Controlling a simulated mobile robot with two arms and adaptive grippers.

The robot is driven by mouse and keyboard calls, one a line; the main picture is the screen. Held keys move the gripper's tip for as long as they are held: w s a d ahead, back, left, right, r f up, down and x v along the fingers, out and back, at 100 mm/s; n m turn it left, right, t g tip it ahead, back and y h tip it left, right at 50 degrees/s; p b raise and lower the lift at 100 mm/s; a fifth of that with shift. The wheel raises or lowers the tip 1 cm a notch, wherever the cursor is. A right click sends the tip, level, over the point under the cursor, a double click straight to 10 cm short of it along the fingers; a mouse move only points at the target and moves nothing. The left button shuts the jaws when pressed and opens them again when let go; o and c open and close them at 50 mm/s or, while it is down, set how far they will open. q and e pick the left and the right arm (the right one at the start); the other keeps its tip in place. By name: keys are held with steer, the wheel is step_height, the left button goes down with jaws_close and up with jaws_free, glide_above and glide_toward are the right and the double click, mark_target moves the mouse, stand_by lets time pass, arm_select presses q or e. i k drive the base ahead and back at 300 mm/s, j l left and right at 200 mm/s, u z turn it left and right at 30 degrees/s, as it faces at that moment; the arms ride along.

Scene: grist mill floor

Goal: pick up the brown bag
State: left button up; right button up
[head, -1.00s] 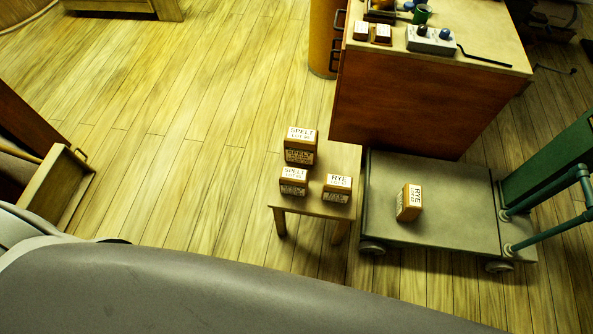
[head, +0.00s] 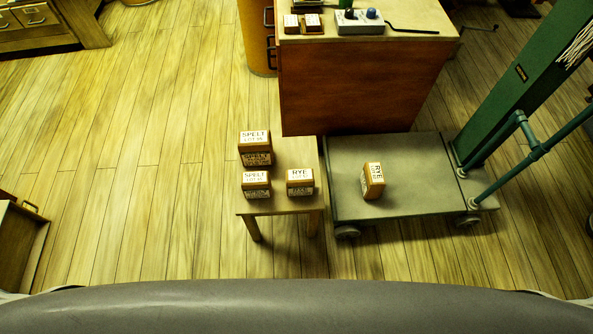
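Several brown, block-shaped bags with white labels are in the head view. On a small wooden stool (head: 285,204) are a back-left bag marked SPELT (head: 256,158), a front-left bag marked SPELT (head: 256,193) and a front-right bag marked RYE (head: 300,191). Another brown bag marked RYE (head: 373,188) rests alone on the flat cart (head: 420,170), turned at an angle with its label facing right. I cannot tell which one is meant by the brown bag. Neither of my grippers is in view.
A wooden cabinet (head: 360,85) stands behind stool and cart, with two small blocks and a grey box (head: 360,25) on top. The plank floor left of the stool is clear.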

mark_target(299, 182)
steer(key=i+j+z, duration=0.1)
steer(key=j+z, duration=0.15)
steer(key=j, duration=0.45)
steer(key=i+j+z, duration=0.1)
steer(key=j+z, duration=0.15)
steer(key=j, duration=0.5)
